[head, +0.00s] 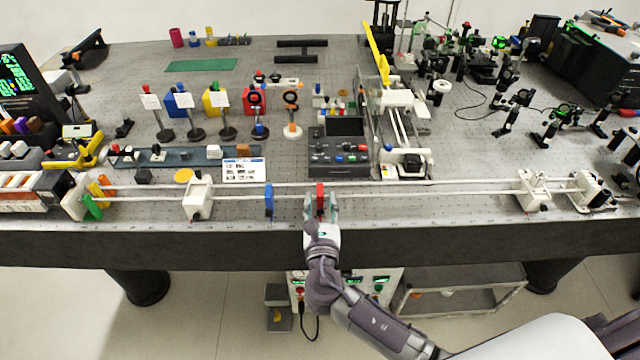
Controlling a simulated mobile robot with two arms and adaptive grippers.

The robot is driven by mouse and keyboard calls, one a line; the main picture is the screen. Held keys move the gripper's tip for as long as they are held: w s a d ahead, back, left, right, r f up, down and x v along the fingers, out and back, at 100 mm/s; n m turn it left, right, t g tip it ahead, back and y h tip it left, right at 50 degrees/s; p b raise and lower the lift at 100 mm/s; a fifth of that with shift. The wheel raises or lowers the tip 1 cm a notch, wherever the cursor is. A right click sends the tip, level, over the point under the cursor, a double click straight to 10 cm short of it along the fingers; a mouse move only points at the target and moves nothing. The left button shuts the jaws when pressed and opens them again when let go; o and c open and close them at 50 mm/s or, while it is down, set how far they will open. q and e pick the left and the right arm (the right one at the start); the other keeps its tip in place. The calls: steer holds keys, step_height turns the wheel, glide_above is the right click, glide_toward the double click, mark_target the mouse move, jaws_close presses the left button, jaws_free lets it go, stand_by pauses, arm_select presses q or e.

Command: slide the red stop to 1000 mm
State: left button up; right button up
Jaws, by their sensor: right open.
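The red stop (320,197) sits on the long white double rail (430,187) near the front edge of the bench, around the middle of the picture. My right gripper (320,211) comes up from below, with its fingers open and one on each side of the red stop's lower part. I cannot tell whether the fingers touch it. A blue stop (269,199) stands on the same rail a little to the left. A scale runs along the bench's front edge, but its numbers are too small to read. My left gripper does not show.
White carriages stand on the rail at left (198,198) and right (531,190). A white end block with a dark round part (592,192) closes the right end. A grey control box (339,150) stands behind the red stop. The rail is clear from the red stop to the right carriage.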

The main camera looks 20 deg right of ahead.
mark_target(320, 184)
steer(key=shift+x, duration=2.35)
jaws_close()
